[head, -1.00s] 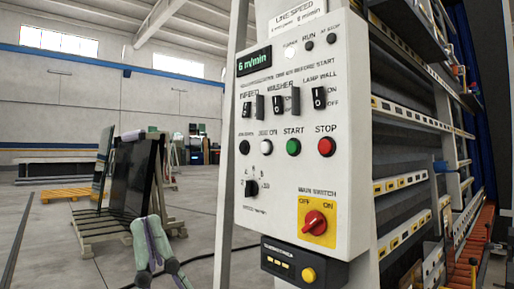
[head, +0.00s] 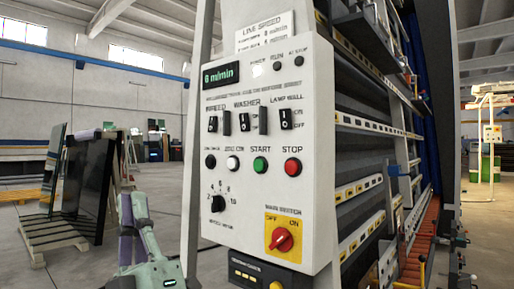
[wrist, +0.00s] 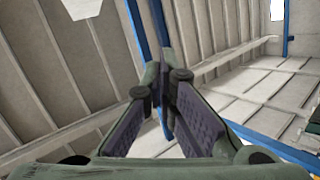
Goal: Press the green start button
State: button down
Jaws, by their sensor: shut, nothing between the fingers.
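The green start button (head: 260,165) is on the white control panel (head: 240,255), under the START label, between a white button (head: 233,163) and the red stop button (head: 292,166). Nothing covers it in the head view. My gripper (head: 132,197) is at the lower left of the head view, left of the panel and lower than the button, fingers pointing up. In the wrist view my gripper (wrist: 160,72) has its fingertips together with nothing between them. That view shows only ceiling and wall, no button.
A red main switch (head: 282,239) on a yellow plate is at the panel's lower right. A speed knob (head: 217,203) and several black rocker switches surround the buttons. Dark glass sheets (head: 88,190) stand on a rack at left. Open floor lies between rack and panel.

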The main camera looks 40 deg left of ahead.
aim_at(259, 165)
jog(key=w+r+t+h+p, duration=0.4)
jog(key=w+t+h, duration=0.6)
jog(key=w+h, duration=0.4)
jog(key=shift+w+m+t+h, duration=0.25)
jog(key=shift+m+t+h, duration=0.05)
jog(key=shift+t, duration=0.1)
jog(key=shift+w, duration=0.1)
jog(key=shift+w+d+r, duration=0.1)
jog(key=shift+w+d, duration=0.1)
jog(key=shift+w, duration=1.95)
jog(key=shift+w+d, duration=0.15)
jog(key=shift+w, duration=2)
jog(key=shift+w, duration=0.1)
jog(key=shift+w+p, duration=0.3)
jog(key=shift+p, duration=0.05)
